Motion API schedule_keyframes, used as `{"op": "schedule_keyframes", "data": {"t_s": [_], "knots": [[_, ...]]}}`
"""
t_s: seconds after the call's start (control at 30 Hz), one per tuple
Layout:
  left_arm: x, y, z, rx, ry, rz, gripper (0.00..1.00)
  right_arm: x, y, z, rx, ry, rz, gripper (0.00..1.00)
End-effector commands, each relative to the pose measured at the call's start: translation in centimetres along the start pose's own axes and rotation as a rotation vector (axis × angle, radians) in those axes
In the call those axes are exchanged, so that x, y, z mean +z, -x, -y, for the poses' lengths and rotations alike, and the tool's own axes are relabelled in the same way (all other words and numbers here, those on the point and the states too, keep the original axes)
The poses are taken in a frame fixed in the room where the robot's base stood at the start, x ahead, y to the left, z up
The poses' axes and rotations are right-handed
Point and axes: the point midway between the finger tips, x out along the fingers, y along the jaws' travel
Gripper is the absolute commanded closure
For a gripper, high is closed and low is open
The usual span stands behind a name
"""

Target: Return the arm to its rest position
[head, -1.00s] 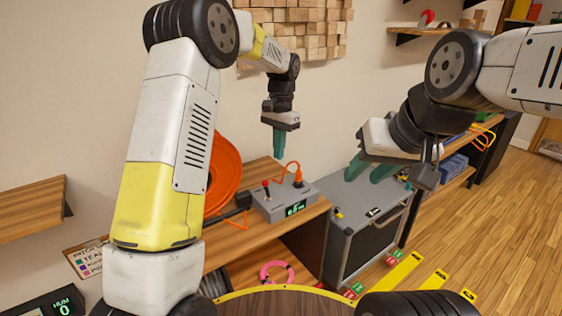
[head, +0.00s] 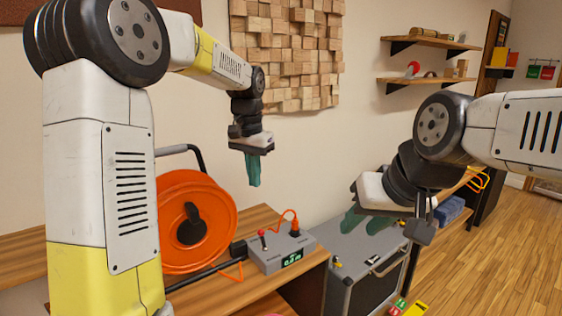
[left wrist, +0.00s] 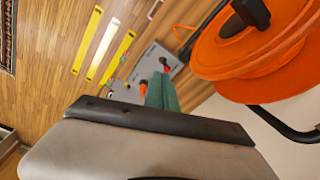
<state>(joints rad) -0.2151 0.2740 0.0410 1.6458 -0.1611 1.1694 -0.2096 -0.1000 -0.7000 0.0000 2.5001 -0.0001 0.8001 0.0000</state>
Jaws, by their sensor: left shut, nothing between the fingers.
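My left gripper (head: 254,170) hangs pointing down above the wooden bench, behind the grey control box. Its green fingers are together with nothing between them. Its green fingers also show in the left wrist view (left wrist: 161,92). My right gripper (head: 365,222) is at the right, in front of the grey cabinet, with its two green fingers apart and nothing seen between them. My left arm comes in from the left, raised with its elbow high.
An orange cable reel (head: 165,245) stands on the bench (head: 215,292) left of the grey control box (head: 268,262), which has a red-tipped lever and an orange plug. A grey cabinet (head: 345,285) stands at right. Wooden panel (head: 290,60) and shelves (head: 430,80) are on the wall.

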Motion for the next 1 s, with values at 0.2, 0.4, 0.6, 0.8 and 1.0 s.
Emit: {"op": "schedule_keyframes", "data": {"t_s": [0.2,0.4,0.6,0.8,1.0], "knots": [[8.1,4.8,-0.8,-0.003,0.140,-0.154,1.00,0.0,0.0,0.0,0.000,0.000,0.000,0.64],[15.4,6.3,-2.5,0.003,0.271,-0.291,1.00,0.0,0.0,0.0,0.000,0.000,0.000,0.64],[21.2,5.6,-4.6,0.013,0.383,-0.413,1.00,0.0,0.0,0.0,0.000,0.000,0.000,0.64],[23.8,4.6,-5.7,0.022,0.441,-0.476,1.00,0.0,0.0,0.0,0.000,0.000,0.000,0.64],[24.2,4.4,-5.9,0.024,0.451,-0.484,1.00,0.0,0.0,0.0,0.000,0.000,0.000,0.64]]}}
